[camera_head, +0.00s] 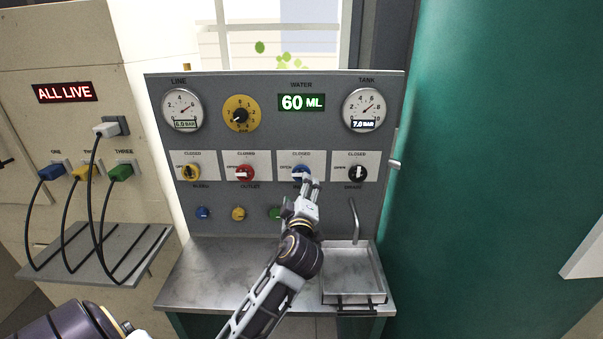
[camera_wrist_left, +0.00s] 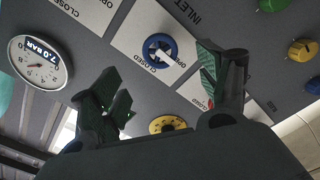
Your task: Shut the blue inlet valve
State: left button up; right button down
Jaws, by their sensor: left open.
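The blue inlet valve (camera_head: 299,171) is a round knob with a white bar on the grey panel, with OPEN at its left and CLOSED above. The bar seems to lie level, toward OPEN. My left gripper (camera_head: 311,183) is in front of the panel, just below and right of the knob, partly covering its lower side. In the left wrist view the blue valve (camera_wrist_left: 152,42) shows beyond the two spread fingers of the left gripper (camera_wrist_left: 165,88). The gripper is open and empty, apart from the knob as far as I can tell. My right gripper is not in view.
A red valve (camera_head: 244,172) and a black valve (camera_head: 357,173) flank the blue one; a yellow valve (camera_head: 190,172) is farther left. Below are small coloured knobs, a metal bench (camera_head: 215,275), a thin spout (camera_head: 354,220) and a sink tray (camera_head: 350,265). The water display (camera_head: 301,102) reads 60 ML.

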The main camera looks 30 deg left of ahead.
aim_at(301, 182)
pick_arm(q)
jog(key=p+x, duration=0.1)
jog(key=x, duration=0.4)
jog(key=shift+w+a+r+p, duration=0.15)
jog(key=shift+w+a+p, duration=0.05)
jog(key=shift+w+p, duration=0.15)
jog(key=shift+p+x, duration=0.75)
jog(key=shift+x, duration=1.85)
jog(key=c, duration=1)
